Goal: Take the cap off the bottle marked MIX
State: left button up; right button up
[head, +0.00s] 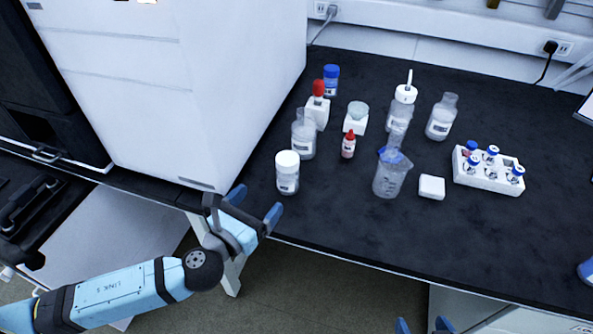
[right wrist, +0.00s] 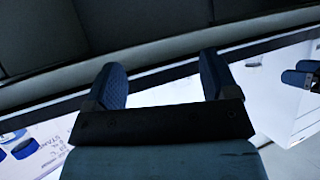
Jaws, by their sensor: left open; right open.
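Several bottles stand on the black bench in the head view. Their labels are too small to read, so I cannot tell which is marked MIX. A jar with a white cap (head: 288,172) stands upright nearest my left gripper (head: 255,205). That gripper is open and empty at the bench's front edge, apart from the jar. Behind are a clear bottle (head: 303,140), a blue-capped bottle (head: 331,80), a small red-capped dropper bottle (head: 348,145) and a white-topped wash bottle (head: 400,108). My right gripper (head: 424,325) is open at the bottom edge, and also shows empty in the right wrist view (right wrist: 162,75).
A white rack (head: 488,180) holds several blue-capped vials at right. A beaker (head: 391,177), a small white box (head: 431,187) and another clear bottle (head: 441,118) stand nearby. A large white instrument (head: 220,90) bounds the left.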

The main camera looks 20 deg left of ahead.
aim_at(281, 169)
pick_arm(q)
jog(key=x, duration=0.7)
jog(key=shift+r, duration=0.1)
jog(key=x, duration=0.3)
jog(key=b+x, duration=0.1)
jog(key=x, duration=0.1)
jog(key=shift+w+a+r, duration=0.1)
jog(key=shift+w+r, duration=0.2)
jog(key=c, duration=1.1)
